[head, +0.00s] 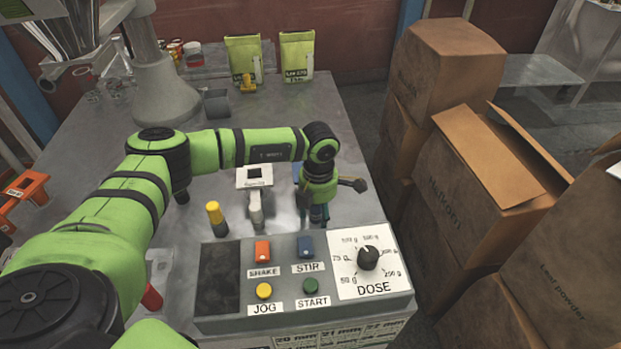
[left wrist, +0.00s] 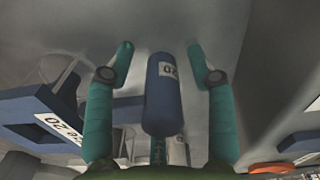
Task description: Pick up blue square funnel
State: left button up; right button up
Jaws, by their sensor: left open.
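The blue square funnel (left wrist: 42,112) shows at the left of the left wrist view as a dark blue square frame with a white "20" label. A blue cylinder (left wrist: 160,100), also labelled "20", stands out between the fingers; I cannot tell whether it joins the frame. My left gripper (left wrist: 159,47) is open, its teal fingers on either side of the cylinder with gaps. In the head view my left gripper (head: 318,212) is low behind the control box and hides most of the funnel; only a sliver of blue (head: 297,172) shows beside it. My right gripper is not in view.
A white square funnel (head: 255,184) and a yellow-topped knob (head: 215,214) stand to the left. The control box (head: 225,318) with buttons and a dose dial lies in front. Cardboard boxes (head: 450,65) are at right.

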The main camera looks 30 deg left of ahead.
pick_arm(q)
grip_shut()
jog(key=shift+r, duration=0.2)
